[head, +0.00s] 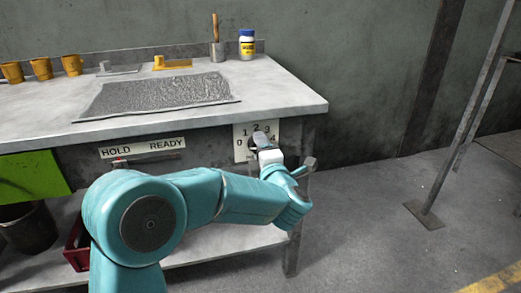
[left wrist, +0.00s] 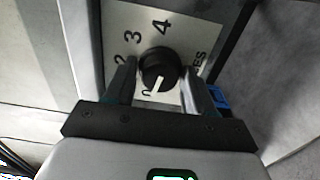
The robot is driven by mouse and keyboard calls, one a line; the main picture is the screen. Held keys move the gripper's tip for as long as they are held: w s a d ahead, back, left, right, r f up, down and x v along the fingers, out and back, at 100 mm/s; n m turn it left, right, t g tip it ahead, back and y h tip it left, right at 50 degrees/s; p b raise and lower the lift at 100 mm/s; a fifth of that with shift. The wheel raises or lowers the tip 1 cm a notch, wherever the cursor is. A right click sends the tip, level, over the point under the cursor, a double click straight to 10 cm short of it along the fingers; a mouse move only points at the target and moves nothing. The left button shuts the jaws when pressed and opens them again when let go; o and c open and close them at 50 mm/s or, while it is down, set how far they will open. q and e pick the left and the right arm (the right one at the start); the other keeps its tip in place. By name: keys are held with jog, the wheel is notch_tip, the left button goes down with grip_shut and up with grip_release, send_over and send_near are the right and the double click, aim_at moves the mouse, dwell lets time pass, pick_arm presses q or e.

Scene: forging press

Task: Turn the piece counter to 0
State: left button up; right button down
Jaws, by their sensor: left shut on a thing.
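The piece counter is a pale plate (head: 241,152) with the numerals 0 to 4, on the front of the bench near its right corner. Its black round knob (left wrist: 157,64) has a white pointer line and shows in the left wrist view. My left gripper (head: 261,143) is at the plate, with its two fingers shut on the knob's opposite sides. The pointer aims down and slightly left in the wrist view, close beside a partly hidden mark that looks like the 0. The 1 is hidden by a finger there. My right gripper is not in view.
A HOLD/READY label (head: 143,148) with a slider below is left of the plate. The bench (head: 290,98) holds a grey mat (head: 160,92), yellow cups (head: 42,68), a bottle (head: 247,45) and a brush (head: 216,45). A metal post (head: 467,110) stands right; the floor between is clear.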

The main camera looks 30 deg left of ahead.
pick_arm(q)
jog(key=o, duration=0.8)
jog(key=shift+o, duration=0.2)
jog(key=p+v, duration=0.3)
jog(key=v, duration=1.3)
jog(key=shift+s+p, duration=0.15)
jog(key=shift+p, duration=0.2)
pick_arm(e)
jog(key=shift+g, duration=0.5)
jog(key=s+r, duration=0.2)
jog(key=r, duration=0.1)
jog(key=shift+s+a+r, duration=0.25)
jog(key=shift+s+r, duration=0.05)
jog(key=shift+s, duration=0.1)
